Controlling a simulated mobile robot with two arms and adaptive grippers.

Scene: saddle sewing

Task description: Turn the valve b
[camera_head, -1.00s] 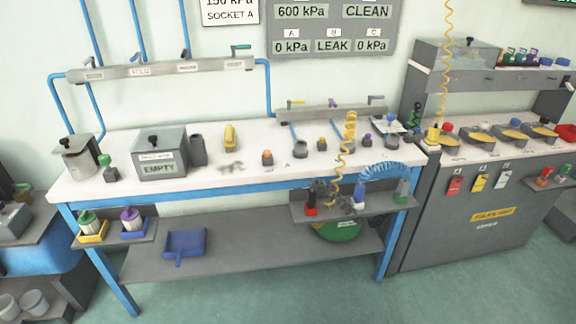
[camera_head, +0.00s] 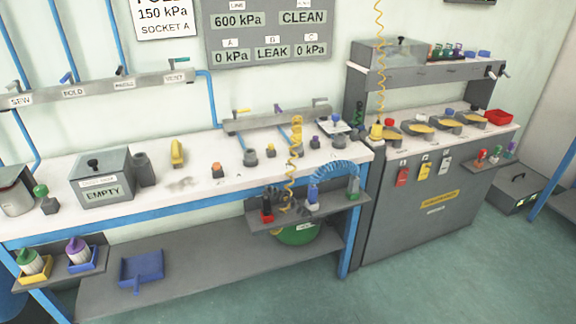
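No label reading B is legible on any valve. A short grey manifold (camera_head: 262,121) at the back of the bench carries a yellow lever (camera_head: 243,110), a purple lever (camera_head: 279,108) and a grey lever (camera_head: 320,101). The wall board (camera_head: 268,62) reads 600 kPa, CLEAN, A 0 kPa, B LEAK and C 0 kPa. Neither of my grippers is in view.
The white bench (camera_head: 208,176) holds a grey box marked EMPTY (camera_head: 103,183) and several small fittings. A yellow coiled hose (camera_head: 293,167) hangs near its right end. A grey cabinet (camera_head: 400,210) stands to the right. The green floor (camera_head: 480,265) in front is clear.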

